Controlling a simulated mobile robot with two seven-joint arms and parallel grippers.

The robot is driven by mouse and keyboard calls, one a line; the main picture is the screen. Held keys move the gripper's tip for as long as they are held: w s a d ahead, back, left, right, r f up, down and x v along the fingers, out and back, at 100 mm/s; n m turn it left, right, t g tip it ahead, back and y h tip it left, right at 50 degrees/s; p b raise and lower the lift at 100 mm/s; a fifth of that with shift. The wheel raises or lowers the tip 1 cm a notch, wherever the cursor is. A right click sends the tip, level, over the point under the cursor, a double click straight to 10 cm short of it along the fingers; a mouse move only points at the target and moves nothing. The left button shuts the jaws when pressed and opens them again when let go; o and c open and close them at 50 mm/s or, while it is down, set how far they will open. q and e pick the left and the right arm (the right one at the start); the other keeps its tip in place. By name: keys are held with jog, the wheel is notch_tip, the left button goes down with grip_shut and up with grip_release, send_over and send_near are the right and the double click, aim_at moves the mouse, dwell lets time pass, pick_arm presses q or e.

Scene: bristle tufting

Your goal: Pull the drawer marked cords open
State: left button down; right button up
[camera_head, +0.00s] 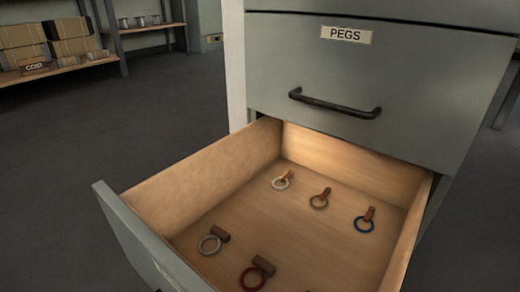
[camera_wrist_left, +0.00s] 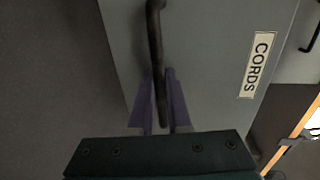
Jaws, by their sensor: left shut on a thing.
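In the left wrist view, the grey drawer front marked CORDS (camera_wrist_left: 210,50) appears turned on its side, with its dark bar handle (camera_wrist_left: 155,40). My left gripper (camera_wrist_left: 160,95) has its purple fingers on either side of the handle, shut on it. In the head view a wooden-lined drawer (camera_head: 205,170) stands far out below the front marked PEGS (camera_head: 420,105). Its own label is hidden from above; its place under PEGS fits the cords drawer. Neither gripper shows in the head view.
The PEGS drawer is shut, with a dark handle (camera_head: 335,105). A shelf with boxes (camera_head: 72,35) stands back left. The floor (camera_head: 90,140) left of the drawer is clear.

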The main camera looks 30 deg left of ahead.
pick_arm(q)
jog(key=shift+s, duration=0.45)
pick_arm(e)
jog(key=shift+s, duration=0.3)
pick_arm(q)
jog(key=shift+w, duration=0.1)
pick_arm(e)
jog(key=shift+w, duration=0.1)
pick_arm(q)
jog(key=c, duration=0.9)
grip_release()
jog(key=shift+o, duration=0.2)
jog(key=p+v, duration=0.1)
jog(key=v, duration=0.9)
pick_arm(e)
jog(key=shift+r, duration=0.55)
